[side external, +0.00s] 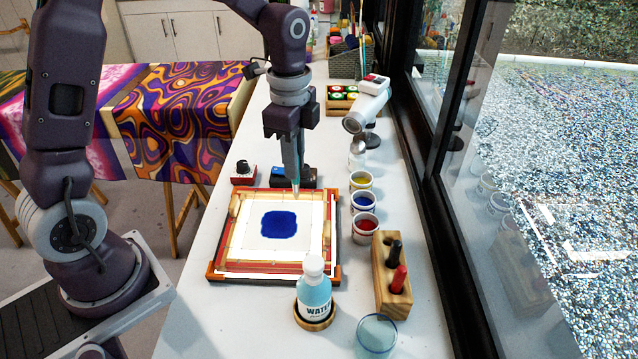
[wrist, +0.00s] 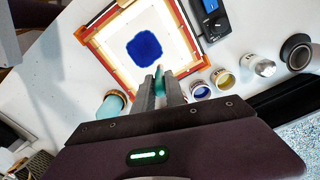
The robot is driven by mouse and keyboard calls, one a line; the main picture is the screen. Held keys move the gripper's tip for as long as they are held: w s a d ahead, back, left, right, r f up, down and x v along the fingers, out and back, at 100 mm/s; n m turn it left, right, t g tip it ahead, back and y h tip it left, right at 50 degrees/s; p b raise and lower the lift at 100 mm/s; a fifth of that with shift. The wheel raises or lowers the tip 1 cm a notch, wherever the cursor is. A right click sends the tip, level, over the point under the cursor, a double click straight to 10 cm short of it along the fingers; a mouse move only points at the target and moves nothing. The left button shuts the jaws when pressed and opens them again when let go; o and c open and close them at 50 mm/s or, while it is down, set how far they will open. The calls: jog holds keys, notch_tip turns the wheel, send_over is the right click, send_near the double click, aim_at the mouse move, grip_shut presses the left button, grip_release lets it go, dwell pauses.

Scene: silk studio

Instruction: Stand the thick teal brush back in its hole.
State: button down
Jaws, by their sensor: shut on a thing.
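The thick teal brush (side external: 297,182) is held in my gripper (side external: 293,160), pointing down with its pale tip above the far right part of the framed screen. In the wrist view a teal piece of the brush (wrist: 158,73) shows between the fingertips (wrist: 160,88). The wooden brush block (side external: 384,278) stands at the near right, well apart from my gripper. A black-handled brush (side external: 394,252) and a red-handled brush (side external: 398,280) stand upright in it. I cannot make out its empty hole. The block is not visible in the wrist view.
The wooden frame (side external: 222,275) with a blue patch (side external: 280,224) lies below. Yellow (side external: 361,180), blue (side external: 363,201) and red (side external: 364,227) paint pots line its right side. A water bottle (side external: 314,290) and a glass (side external: 377,335) stand in front. A window wall bounds the right.

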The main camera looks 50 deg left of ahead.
jog(key=w+d+r+m, duration=0.1)
jog(key=w+d+m, duration=0.25)
jog(key=d, duration=0.55)
jog(key=w+d+m, duration=0.3)
jog(key=d+m, duration=0.2)
jog(key=d, duration=0.5)
jog(key=shift+a+f, duration=0.2)
jog(key=shift+f, duration=1.9)
jog(key=shift+f, duration=0.15)
jog(key=shift+f, duration=0.55)
jog(key=shift+f, duration=0.2)
jog(key=shift+f, duration=1.05)
jog(key=shift+f, duration=0.25)
